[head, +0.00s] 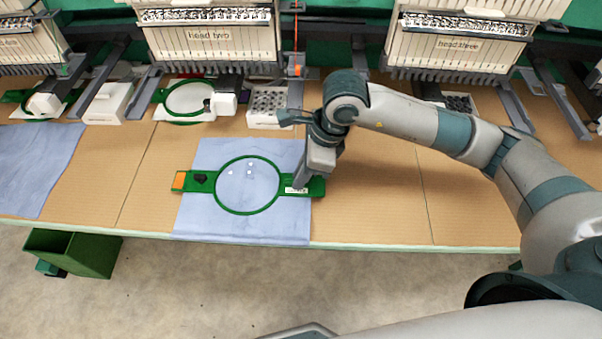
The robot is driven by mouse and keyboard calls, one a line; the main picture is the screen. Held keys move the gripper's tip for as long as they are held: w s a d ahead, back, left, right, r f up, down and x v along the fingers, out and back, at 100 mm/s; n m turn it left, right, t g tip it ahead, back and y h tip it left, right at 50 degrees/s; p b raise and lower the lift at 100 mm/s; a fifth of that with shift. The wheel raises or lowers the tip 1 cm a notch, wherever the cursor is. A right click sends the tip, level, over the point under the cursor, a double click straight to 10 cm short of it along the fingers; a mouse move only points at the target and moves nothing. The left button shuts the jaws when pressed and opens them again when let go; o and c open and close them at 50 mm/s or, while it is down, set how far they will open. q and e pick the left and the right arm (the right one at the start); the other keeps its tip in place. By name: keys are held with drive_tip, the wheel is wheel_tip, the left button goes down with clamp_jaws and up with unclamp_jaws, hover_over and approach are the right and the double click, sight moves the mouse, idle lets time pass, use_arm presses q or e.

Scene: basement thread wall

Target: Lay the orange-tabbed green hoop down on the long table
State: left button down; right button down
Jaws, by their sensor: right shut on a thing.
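The green hoop (221,202) shows in the head view with an orange tab (179,181) at its left end and a black clamp on its left arm. It is over a light blue cloth (205,228) on the long table (370,205). My right gripper (301,186) is shut on the hoop's right-hand arm, pointing down at it. I cannot tell whether the hoop touches the cloth or hangs just above it. My left gripper is not in view.
Another green hoop (187,98) lies at the back beside a white block (222,104). A bobbin tray (266,107) stands behind my right gripper. Another blue cloth (34,160) lies at the left. A green bin (78,253) is below the front edge. Table right of the hoop is bare.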

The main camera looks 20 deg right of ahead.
idle(0.3)
drive_tip(key=c, duration=1.7)
unclamp_jaws()
drive_tip(key=shift+c, duration=0.2)
